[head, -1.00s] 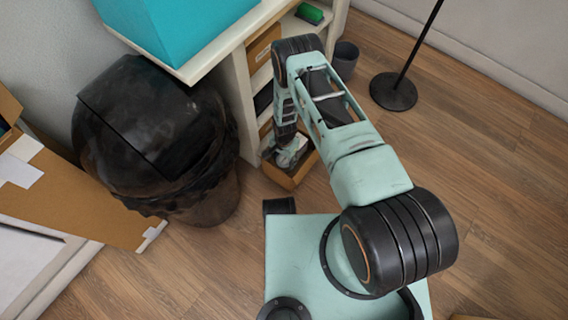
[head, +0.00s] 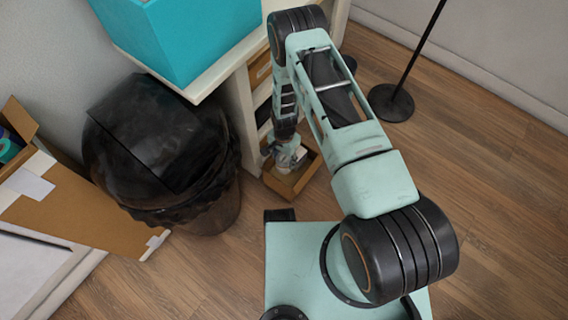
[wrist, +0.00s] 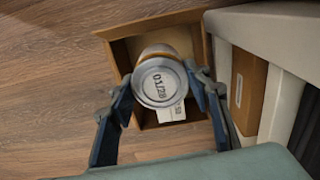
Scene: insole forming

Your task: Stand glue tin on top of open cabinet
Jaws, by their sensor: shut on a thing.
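In the wrist view my gripper (wrist: 161,95) is shut on the glue tin (wrist: 158,82), a round tin with a pale lid marked with dark digits. One finger is on each side of it. Behind the tin is an open wooden box or drawer (wrist: 120,55) with a white label inside; I cannot tell whether the tin touches it. In the head view my gripper (head: 288,160) is low over this box (head: 280,187), beside the open cabinet (head: 240,105). The tin is hard to make out there. A large teal box (head: 185,40) covers much of the cabinet's top.
A black-lidded bin (head: 160,150) stands left of the cabinet. An open cardboard box (head: 95,205) is farther left. A black stand (head: 392,102) is on the floor at right. The wooden floor (head: 500,200) on the right is clear.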

